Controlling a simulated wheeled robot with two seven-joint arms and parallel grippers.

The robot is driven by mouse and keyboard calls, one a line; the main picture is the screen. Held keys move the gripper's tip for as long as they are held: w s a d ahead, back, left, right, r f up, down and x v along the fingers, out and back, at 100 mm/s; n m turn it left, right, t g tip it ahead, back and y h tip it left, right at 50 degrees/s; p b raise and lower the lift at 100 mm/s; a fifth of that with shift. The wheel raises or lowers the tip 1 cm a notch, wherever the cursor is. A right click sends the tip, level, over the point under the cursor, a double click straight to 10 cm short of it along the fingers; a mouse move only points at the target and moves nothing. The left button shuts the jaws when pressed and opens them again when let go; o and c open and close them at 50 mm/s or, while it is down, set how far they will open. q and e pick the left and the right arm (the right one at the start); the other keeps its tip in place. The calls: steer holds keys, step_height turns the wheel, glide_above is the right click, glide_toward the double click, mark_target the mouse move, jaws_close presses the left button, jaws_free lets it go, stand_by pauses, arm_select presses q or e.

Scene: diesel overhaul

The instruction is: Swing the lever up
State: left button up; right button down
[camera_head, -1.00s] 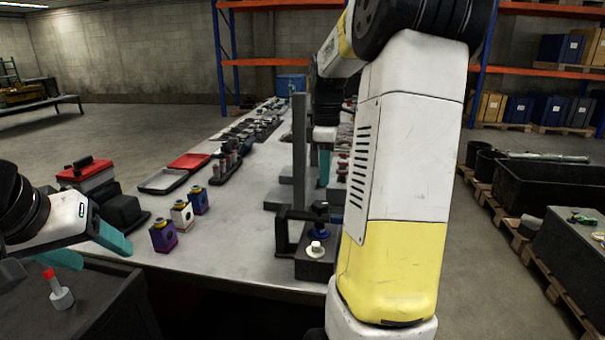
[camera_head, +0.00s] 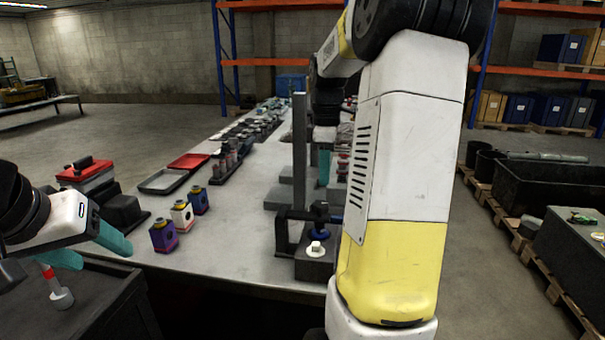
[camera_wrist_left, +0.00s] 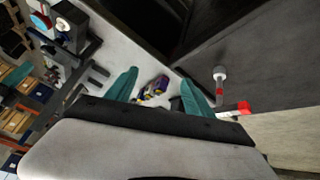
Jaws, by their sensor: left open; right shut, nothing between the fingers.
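The lever (camera_head: 55,286) is a thin grey rod with a red band and a round grey base, at the lower left on a dark cabinet. It also shows right of my fingers in the left wrist view (camera_wrist_left: 219,84). My left gripper (camera_head: 88,250) is open and empty, just above and beside the lever; one teal finger lies close to the red part in the head view. I cannot tell whether they touch. The wrist view shows the two teal fingers (camera_wrist_left: 158,78) wide apart with the lever outside them. My right gripper (camera_head: 324,168) is shut and empty over the workbench, partly hidden by my arm.
The dark cabinet (camera_head: 105,310) stands against the long grey workbench (camera_head: 225,258). Several small coloured blocks (camera_head: 181,214), a grey tray (camera_head: 163,181) and a red tray (camera_head: 188,161) are on the bench. A dark clamp fixture (camera_head: 315,262) stands near its front edge.

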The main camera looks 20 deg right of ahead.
arm_select(q)
steer(key=c, duration=0.3)
steer(key=shift+n+t+h, duration=0.3)
steer(key=shift+n, duration=0.3)
steer(key=w+d, duration=0.4)
steer(key=shift+w+d+f, duration=0.15)
steer(key=shift+d+f, duration=0.05)
jaws_close()
steer(key=n+t+h, duration=0.3)
steer(key=n+h, duration=0.3)
steer(key=n, duration=0.9)
glide_toward(320, 218)
step_height(320, 218, up, 3)
steer(key=w+a, duration=0.1)
steer(key=s+d+f+n+t+y, duration=0.15)
steer(key=s+d+f+n, duration=0.5)
steer(key=n, duration=0.75)
steer(key=x, duration=0.9)
steer(key=shift+w+a+r+t, duration=0.2)
steer(key=shift+w+a+t, duration=0.05)
steer(key=shift+w+t, duration=0.2)
